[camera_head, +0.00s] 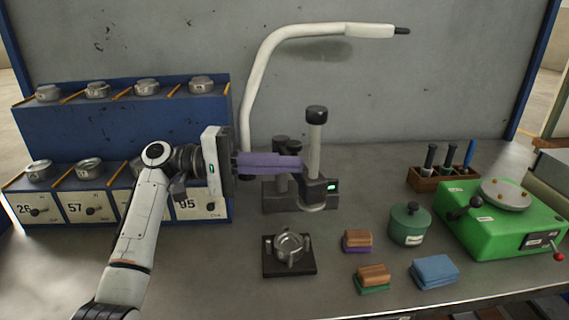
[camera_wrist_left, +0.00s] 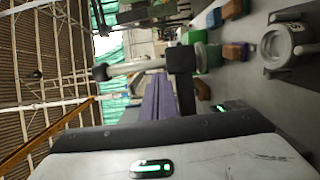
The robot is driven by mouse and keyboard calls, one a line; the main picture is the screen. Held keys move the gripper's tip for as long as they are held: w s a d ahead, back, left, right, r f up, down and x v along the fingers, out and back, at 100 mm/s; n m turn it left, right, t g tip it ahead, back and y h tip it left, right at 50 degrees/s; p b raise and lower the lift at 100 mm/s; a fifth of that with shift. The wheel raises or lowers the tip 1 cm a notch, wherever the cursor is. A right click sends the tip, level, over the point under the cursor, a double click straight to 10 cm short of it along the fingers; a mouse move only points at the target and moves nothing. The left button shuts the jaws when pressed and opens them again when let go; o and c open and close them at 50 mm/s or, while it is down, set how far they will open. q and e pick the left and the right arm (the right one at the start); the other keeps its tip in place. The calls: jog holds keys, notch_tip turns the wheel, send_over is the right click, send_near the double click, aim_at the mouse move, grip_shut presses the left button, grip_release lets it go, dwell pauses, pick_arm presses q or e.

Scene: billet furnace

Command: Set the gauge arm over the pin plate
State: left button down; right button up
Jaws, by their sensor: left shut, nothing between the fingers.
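The gauge stand (camera_head: 315,140) is at mid-table, with a pale upright post, a black cap and a small green-lit readout (camera_head: 331,187). Dark round parts beside the post seem to belong to its arm; my fingers partly hide them. A black square plate (camera_head: 270,270), apparently the pin plate, lies in front of the stand with a metal ring part (camera_head: 288,246) on it. My left gripper (camera_head: 299,163) has long purple fingers, shut and empty, pointing right at the stand near the post. Whether they touch it, I cannot tell. The post (camera_wrist_left: 140,66) also shows in the left wrist view.
A blue rack (camera_head: 120,112) with metal parts and numbered drawers stands left. A white lamp (camera_head: 262,70) arches behind. Brown-topped blocks (camera_head: 358,239), a green pot (camera_head: 409,225), a blue cloth-like block (camera_head: 434,271) and a green machine (camera_head: 490,225) occupy the right.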

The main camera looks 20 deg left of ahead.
pick_arm(q)
jog(key=w+a+b, duration=0.1)
jog(key=a+b, duration=0.1)
jog(key=a, duration=0.8)
jog(key=shift+w, duration=0.25)
